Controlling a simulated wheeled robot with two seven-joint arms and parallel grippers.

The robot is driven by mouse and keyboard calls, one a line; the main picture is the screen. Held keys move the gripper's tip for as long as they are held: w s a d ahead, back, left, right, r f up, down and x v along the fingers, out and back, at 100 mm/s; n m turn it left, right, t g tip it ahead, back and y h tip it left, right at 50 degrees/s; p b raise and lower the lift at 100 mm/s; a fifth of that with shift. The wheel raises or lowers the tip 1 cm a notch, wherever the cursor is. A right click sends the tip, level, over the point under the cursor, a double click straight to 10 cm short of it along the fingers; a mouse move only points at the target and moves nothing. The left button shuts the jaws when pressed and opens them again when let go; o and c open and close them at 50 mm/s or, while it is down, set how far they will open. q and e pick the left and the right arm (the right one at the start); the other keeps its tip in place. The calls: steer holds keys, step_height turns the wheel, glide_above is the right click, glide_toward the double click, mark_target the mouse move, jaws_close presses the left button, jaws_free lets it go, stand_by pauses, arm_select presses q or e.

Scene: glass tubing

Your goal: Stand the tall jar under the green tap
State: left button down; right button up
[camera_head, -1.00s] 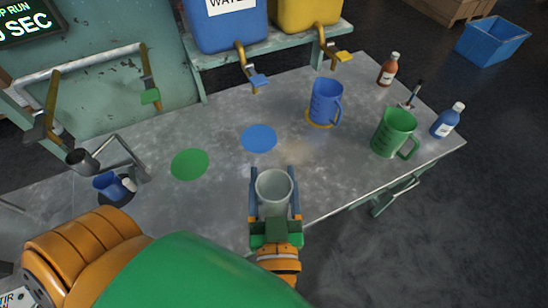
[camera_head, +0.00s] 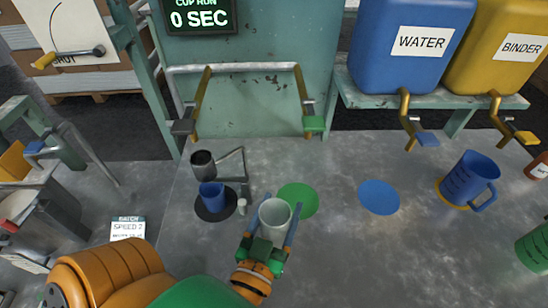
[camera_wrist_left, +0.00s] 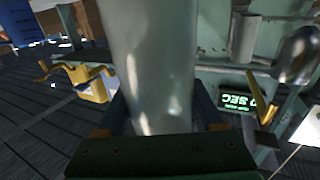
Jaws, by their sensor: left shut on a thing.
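The tall jar (camera_head: 274,220) is pale, clear and open-topped. My left gripper (camera_head: 281,206) is shut on it and holds it roughly upright, just left of and in front of the green disc (camera_head: 300,199) on the bench. In the head view the jar overlaps the disc's near-left edge; its base is hidden, so I cannot tell whether it touches the bench. The green tap (camera_head: 313,123) hangs from a pipe behind the disc. In the left wrist view the jar (camera_wrist_left: 150,70) fills the middle between the fingers. My right gripper is not in view.
A blue cup (camera_head: 211,196) stands on a black disc left of the jar, beside a dark metal cup (camera_head: 203,163) on an arm. A blue disc (camera_head: 379,197) lies bare to the right. A blue jug (camera_head: 468,180) and green jug (camera_head: 535,249) stand farther right.

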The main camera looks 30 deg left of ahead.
arm_select(q)
steer(key=d+f+b+x, duration=0.1)
steer(key=f+x, duration=0.2)
steer(key=x, duration=1.3)
steer(key=shift+w, duration=0.3)
jaws_free()
steer(key=shift+a+f, duration=0.1)
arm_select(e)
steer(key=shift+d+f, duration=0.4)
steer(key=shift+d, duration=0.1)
